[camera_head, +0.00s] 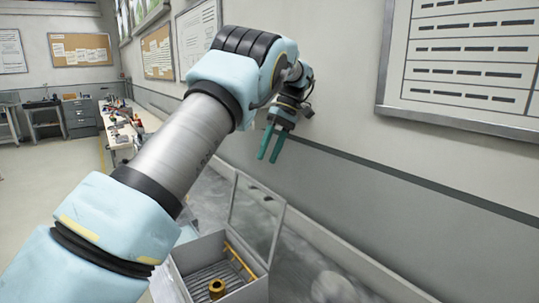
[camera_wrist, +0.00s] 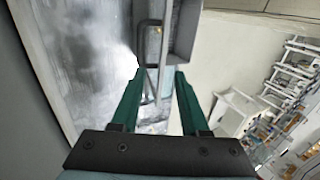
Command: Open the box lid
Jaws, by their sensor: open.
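The grey box (camera_head: 199,248) sits on the bench at the bottom of the head view, partly hidden by my arm. Its lid (camera_head: 256,214), a clear pane in a grey frame, stands raised and roughly upright along the box's right side. A yellow ring-shaped part (camera_head: 217,288) lies inside on a ribbed floor. My gripper (camera_head: 268,157) is above the lid, near the wall, with its teal fingers apart and nothing between them. In the wrist view my gripper (camera_wrist: 160,73) is open, with the box's grey side (camera_wrist: 186,28) ahead of the fingertips and thin bars of the lid frame (camera_wrist: 150,52) beyond them.
The wall with a grey stripe (camera_head: 400,180) runs close behind my gripper. A framed board (camera_head: 470,60) hangs at the right. The grey bench top (camera_head: 325,275) right of the box looks clear. A long table with small items (camera_head: 122,130) stands at the far left.

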